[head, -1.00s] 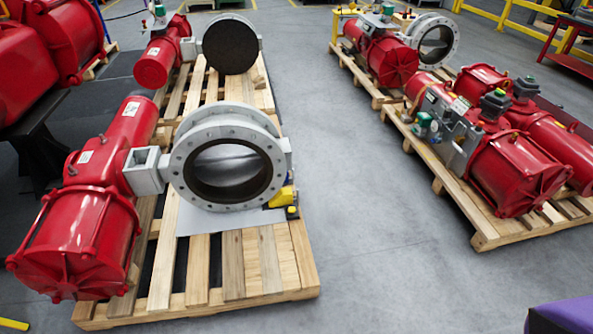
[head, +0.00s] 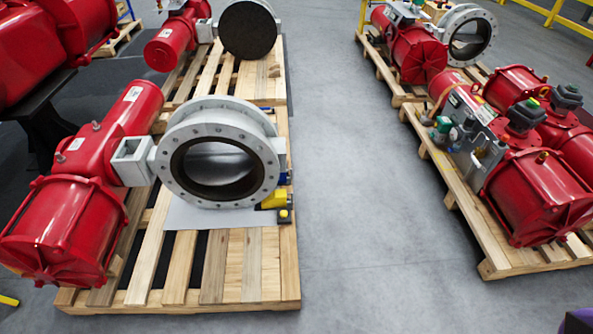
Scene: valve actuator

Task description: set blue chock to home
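A small blue piece (head: 285,177), possibly the blue chock, shows at the right side of the near grey valve flange (head: 262,163). It is partly hidden behind the flange and the yellow chock, so its shape and exact resting place cannot be told. The yellow chock (head: 274,200) sits at the flange's lower right, on or beside the pale plate (head: 200,217). A small yellow block with a dark spot (head: 284,215) sits just in front of it. Neither of my grippers is in view.
The near wooden pallet (head: 240,265) carries the valve and a red actuator (head: 62,228). A second row of pallets (head: 505,258) with red actuators stands at the right. The grey floor aisle (head: 365,230) between them is clear. A purple object (head: 577,321) shows at the bottom right corner.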

